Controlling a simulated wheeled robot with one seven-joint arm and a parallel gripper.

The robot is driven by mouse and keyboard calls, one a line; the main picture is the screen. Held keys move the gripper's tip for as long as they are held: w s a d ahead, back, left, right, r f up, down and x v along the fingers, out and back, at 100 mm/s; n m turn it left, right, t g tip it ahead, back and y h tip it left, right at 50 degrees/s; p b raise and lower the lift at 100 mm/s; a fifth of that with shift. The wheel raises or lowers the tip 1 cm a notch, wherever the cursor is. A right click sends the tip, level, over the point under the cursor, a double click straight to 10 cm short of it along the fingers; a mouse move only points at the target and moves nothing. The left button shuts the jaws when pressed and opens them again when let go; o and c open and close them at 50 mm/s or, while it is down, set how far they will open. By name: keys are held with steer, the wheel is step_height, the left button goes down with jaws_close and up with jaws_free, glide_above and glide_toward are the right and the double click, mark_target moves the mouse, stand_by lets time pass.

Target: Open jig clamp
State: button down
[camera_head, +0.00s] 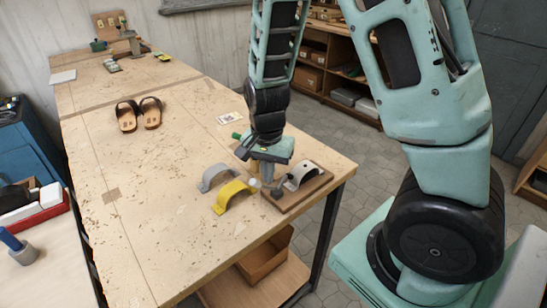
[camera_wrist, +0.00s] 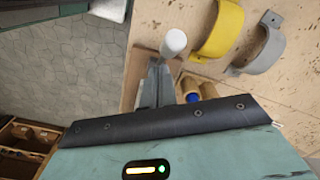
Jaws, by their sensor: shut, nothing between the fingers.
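The jig is a brown wooden board (camera_head: 300,198) at the near right corner of the workbench, with a pale grey arched piece (camera_head: 303,174) on it. A pale round knob (camera_head: 253,182) shows at the board's left side, beside the yellow arch. My gripper (camera_head: 267,176) points down at the board's left end, left of the pale arch. In the wrist view my gripper's fingers (camera_wrist: 157,84) are together and empty, close to a pale rounded knob (camera_wrist: 174,42). I cannot tell whether they touch it. The clamp's state is partly hidden by my gripper.
A yellow arch (camera_head: 234,194) and a grey arch (camera_head: 215,177) stand left of the jig. A pair of sandals (camera_head: 139,114) lies farther back on the workbench (camera_head: 140,215). An open box (camera_head: 266,257) sits on the shelf below. The bench's middle is mostly clear.

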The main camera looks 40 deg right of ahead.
steer(key=shift+r, duration=0.1)
step_height(320, 180, up, 7)
steer(key=d+p, duration=0.1)
steer(key=p, duration=0.6)
steer(key=shift+r, duration=0.15)
stand_by(0.3)
